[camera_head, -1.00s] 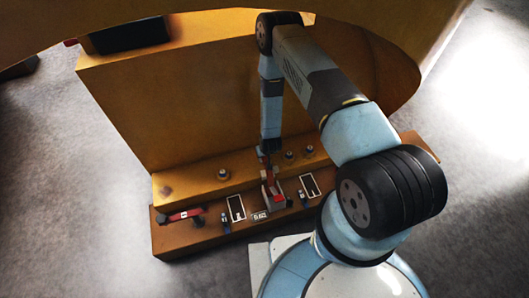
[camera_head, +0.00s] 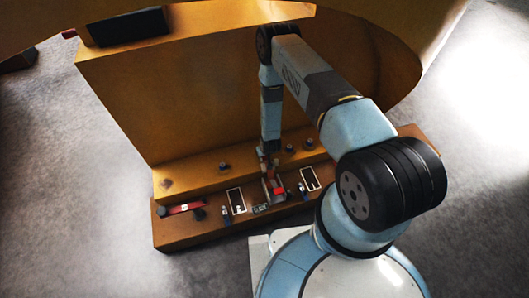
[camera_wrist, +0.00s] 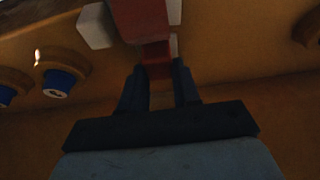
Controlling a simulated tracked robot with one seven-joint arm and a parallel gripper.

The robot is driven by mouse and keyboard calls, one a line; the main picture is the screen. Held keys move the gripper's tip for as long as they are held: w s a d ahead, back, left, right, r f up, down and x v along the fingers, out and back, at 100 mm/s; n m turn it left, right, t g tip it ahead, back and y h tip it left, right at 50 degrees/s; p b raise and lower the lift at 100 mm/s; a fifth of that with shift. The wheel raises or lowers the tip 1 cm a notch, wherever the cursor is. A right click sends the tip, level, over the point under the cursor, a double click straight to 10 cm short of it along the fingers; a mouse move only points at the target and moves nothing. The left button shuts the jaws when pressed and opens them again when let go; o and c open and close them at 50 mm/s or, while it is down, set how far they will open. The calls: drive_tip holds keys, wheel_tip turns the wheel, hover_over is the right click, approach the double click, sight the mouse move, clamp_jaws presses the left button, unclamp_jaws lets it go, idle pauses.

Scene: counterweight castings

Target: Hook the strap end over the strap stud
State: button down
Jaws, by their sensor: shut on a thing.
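A red strap (camera_head: 278,191) shows at the middle of the brown ledge in the head view, partly hidden by my gripper (camera_head: 268,168). In the wrist view the red strap (camera_wrist: 146,20) runs down from the top edge into my gripper (camera_wrist: 159,70). The dark fingers are shut on its narrow end. Pale blocks (camera_wrist: 97,25) flank the strap. Several round studs (camera_head: 224,167) stand on the upper step, left and right of my gripper. I cannot tell which is the strap stud. The wrist view shows two with blue centres (camera_wrist: 58,82) at the left, apart from the strap.
The yellow casting wall (camera_head: 180,110) rises close behind the step. White-outlined rectangles (camera_head: 236,201) and small blue-and-black fittings (camera_head: 226,211) lie either side of the strap. Another red bar (camera_head: 185,208) with dark ends lies at the ledge's left. Grey floor is open at the left.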

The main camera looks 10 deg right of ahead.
drive_tip(key=shift+f, duration=0.1)
idle(0.3)
drive_tip(key=c, duration=0.7)
unclamp_jaws()
drive_tip(key=shift+c, duration=0.2)
drive_tip(key=v, duration=0.7)
drive_tip(key=shift+s, duration=0.2)
